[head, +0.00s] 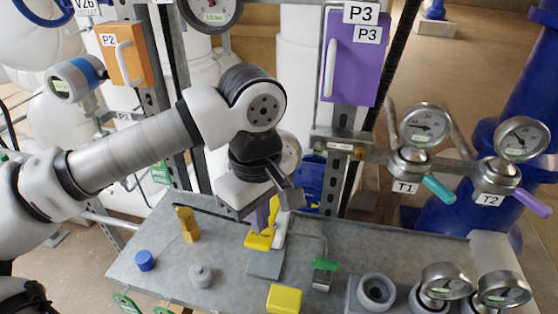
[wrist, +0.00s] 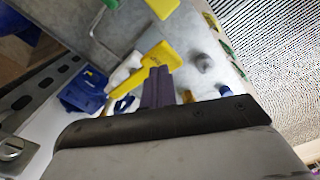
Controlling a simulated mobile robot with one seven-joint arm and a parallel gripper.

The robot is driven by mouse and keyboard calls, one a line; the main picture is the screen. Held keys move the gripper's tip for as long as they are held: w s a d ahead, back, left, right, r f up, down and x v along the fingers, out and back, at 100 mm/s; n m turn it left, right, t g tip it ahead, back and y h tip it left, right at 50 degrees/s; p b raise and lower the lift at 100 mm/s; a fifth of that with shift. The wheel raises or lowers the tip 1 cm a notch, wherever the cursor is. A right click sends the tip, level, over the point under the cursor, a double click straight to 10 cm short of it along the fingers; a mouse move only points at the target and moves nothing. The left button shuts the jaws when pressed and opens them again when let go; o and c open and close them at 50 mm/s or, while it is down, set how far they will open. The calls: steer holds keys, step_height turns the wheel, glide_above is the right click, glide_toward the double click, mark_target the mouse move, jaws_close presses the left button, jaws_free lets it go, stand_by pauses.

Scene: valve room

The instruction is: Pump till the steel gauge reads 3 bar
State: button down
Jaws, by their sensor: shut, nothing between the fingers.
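A yellow lever (head: 260,240), seemingly the pump's, stands on the grey bench beside a white body (head: 280,228). The lever also shows in the wrist view (wrist: 140,68) with small lettering. My gripper (head: 262,222) points down at it, its two purple-looking fingers (wrist: 158,72) shut together and empty. The fingertips overlap the lever in both views; I cannot tell if they touch. Several round gauges show, including the T1 gauge (head: 424,125), the T2 gauge (head: 522,138) and one partly hidden behind my wrist (head: 290,150). I cannot tell which is the steel gauge; their readings are too small to read surely.
The bench (head: 225,272) carries a yellow block (head: 285,299), a grey knob (head: 201,276), a blue cap (head: 145,260) and a brass-coloured piece (head: 187,223). Two gauges (head: 446,281) (head: 504,289) stand at its right. The purple P3 box (head: 352,70) hangs behind. Teal and purple valve handles stick out right.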

mark_target(261, 238)
steer(key=shift+f, duration=0.15)
step_height(261, 238, down, 5)
steer(key=b, duration=0.5)
steer(key=shift+f, duration=0.1)
steer(key=shift+r+p, duration=1.6)
steer(key=shift+r, duration=1.25)
steer(key=shift+f, duration=0.25)
step_height(261, 238, down, 5)
steer(key=b, duration=0.5)
steer(key=shift+f, duration=0.1)
steer(key=shift+r+p, duration=1.65)
steer(key=shift+r, duration=1.1)
